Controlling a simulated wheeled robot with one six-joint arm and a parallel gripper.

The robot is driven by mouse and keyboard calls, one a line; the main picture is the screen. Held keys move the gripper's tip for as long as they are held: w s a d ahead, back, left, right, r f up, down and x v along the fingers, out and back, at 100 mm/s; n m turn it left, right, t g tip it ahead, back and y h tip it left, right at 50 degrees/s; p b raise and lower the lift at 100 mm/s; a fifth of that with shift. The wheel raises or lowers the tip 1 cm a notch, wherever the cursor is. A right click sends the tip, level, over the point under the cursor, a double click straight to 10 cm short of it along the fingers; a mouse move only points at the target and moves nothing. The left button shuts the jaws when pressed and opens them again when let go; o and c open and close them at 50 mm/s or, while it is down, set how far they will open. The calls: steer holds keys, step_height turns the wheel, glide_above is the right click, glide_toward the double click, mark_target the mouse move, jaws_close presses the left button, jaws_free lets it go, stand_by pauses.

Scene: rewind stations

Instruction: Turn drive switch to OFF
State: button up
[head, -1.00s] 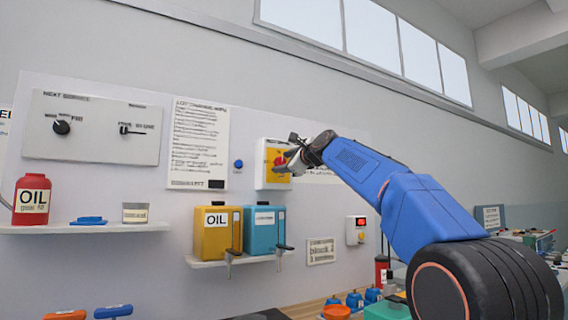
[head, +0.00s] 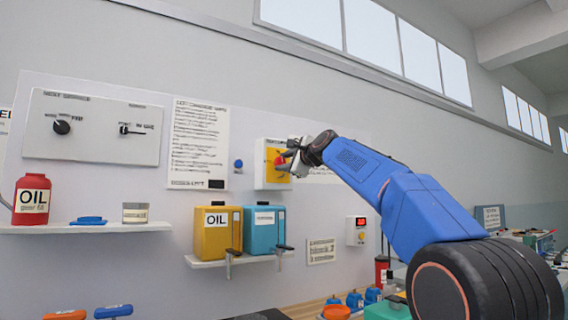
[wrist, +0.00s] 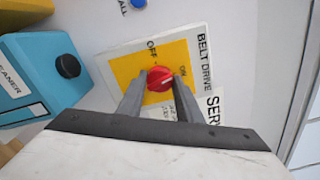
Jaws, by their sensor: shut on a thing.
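The drive switch is a red rotary knob (wrist: 159,79) on a yellow plate (wrist: 126,68) labelled BELT DRIVE, with OFF and ON marks, in the wrist view. A pale line on the knob lies slantwise, its upper end roughly toward ON. My gripper (wrist: 158,84) has one finger on each side of the knob and is shut on it. In the head view, the yellow switch box (head: 266,174) is on the wall panel, and my gripper (head: 284,160) reaches it from the right, partly hiding the knob.
A blue button (head: 238,164) sits left of the switch box. Below are a yellow OIL can (head: 212,238) and a blue cleaner can (head: 260,236) on a shelf. A small box with a red display (head: 356,230) is lower right.

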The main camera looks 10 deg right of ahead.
steer(key=n, duration=0.7)
steer(key=shift+f, duration=0.1)
steer(key=n, duration=0.4)
steer(key=shift+n, duration=1.9)
steer(key=o, duration=1)
steer(key=shift+o, duration=0.2)
